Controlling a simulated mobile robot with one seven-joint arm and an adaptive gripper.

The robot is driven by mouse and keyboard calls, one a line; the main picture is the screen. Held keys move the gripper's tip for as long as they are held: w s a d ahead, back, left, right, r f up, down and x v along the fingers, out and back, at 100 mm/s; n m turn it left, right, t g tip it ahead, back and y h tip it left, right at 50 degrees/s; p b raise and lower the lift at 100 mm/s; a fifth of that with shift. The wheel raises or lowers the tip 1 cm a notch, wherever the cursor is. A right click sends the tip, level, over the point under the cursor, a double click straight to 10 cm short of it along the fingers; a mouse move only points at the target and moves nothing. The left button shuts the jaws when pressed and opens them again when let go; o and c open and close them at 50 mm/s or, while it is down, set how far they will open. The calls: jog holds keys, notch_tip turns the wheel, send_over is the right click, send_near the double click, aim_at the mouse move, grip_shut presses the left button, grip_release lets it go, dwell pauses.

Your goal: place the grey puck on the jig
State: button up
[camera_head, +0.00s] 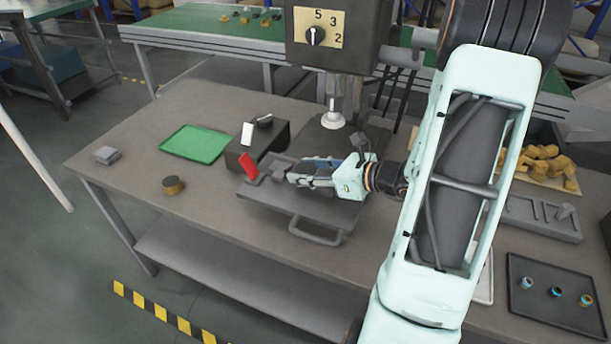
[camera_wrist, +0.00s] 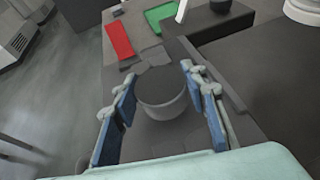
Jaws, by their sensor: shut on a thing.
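My gripper (camera_head: 292,177) is low over the dark grey handled plate (camera_head: 290,199), which seems to be the jig, on the bench under the press. In the wrist view my gripper (camera_wrist: 165,112) has its two blue-padded fingers on either side of the grey puck (camera_wrist: 164,94), shut on it. The puck is a short, upright dark grey cylinder. Dark grey surface lies right below it; I cannot tell whether it touches. The head view does not show the puck clearly; the fingers cover that spot.
The press head (camera_head: 333,118) hangs behind my gripper. A green tray (camera_head: 196,143), a round brown-sided tin (camera_head: 172,185) and a small grey block (camera_head: 106,155) lie left, with free bench between.

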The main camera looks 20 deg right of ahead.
jog(key=shift+f, duration=0.85)
jog(key=shift+f, duration=0.15)
jog(key=o, duration=1.3)
jog(key=shift+o, duration=0.2)
jog(key=v, duration=1.2)
